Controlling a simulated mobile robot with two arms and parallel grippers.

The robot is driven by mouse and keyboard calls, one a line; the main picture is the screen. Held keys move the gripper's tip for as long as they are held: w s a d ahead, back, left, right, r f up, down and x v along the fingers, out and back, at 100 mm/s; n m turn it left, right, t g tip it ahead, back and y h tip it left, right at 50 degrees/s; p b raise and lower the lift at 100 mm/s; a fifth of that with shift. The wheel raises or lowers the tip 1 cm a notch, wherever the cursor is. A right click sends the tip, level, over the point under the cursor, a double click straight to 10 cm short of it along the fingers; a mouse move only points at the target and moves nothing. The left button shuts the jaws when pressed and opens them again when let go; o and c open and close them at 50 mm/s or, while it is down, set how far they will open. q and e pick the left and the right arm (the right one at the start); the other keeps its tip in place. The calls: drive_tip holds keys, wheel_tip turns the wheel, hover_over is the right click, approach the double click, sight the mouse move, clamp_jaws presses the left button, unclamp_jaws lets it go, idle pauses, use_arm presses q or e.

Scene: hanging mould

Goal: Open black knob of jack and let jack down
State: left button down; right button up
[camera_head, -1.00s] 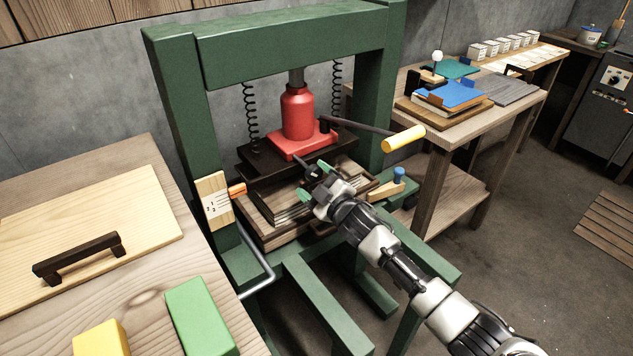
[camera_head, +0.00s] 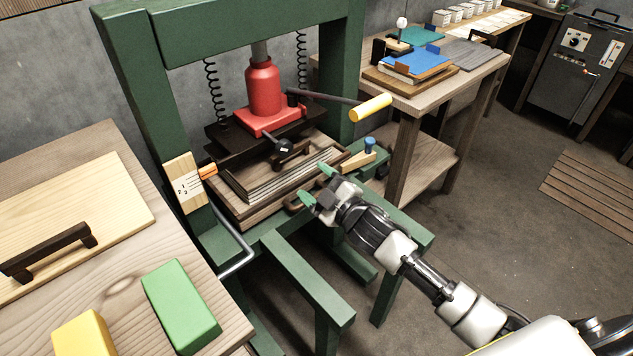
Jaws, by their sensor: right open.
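The red jack (camera_head: 265,92) stands upright on a dark plate (camera_head: 228,139) inside the green press frame (camera_head: 150,110). The black knob (camera_head: 285,146) sticks out at the front of the jack's base, low down. A dark lever with a yellow grip (camera_head: 371,108) reaches right from the jack. My right gripper (camera_head: 316,185) is open and empty, its green-tipped fingers in front of and to the lower right of the knob, apart from it. My left gripper is not in view.
Under the plate is a wooden mould box (camera_head: 250,205) with a dark handle. A blue-topped peg (camera_head: 369,146) stands to its right. A workbench (camera_head: 110,215) with green and yellow blocks is at left. Another table (camera_head: 420,100) stands at right.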

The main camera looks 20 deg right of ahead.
sight(287, 150)
drive_tip(key=shift+r, duration=0.1)
drive_tip(key=w+a+r+m, duration=0.1)
drive_tip(key=w+m, duration=0.1)
drive_tip(key=w, duration=0.1)
drive_tip(key=w+a+r+m, duration=0.1)
drive_tip(key=w+m, duration=0.2)
drive_tip(key=w+a+r+m+h, duration=0.1)
drive_tip(key=w+a+m, duration=0.1)
drive_tip(key=w+m, duration=0.1)
drive_tip(key=shift+w+a, duration=0.1)
drive_tip(key=shift+w, duration=0.45)
drive_tip(key=shift+c, duration=0.2)
drive_tip(key=c, duration=0.9)
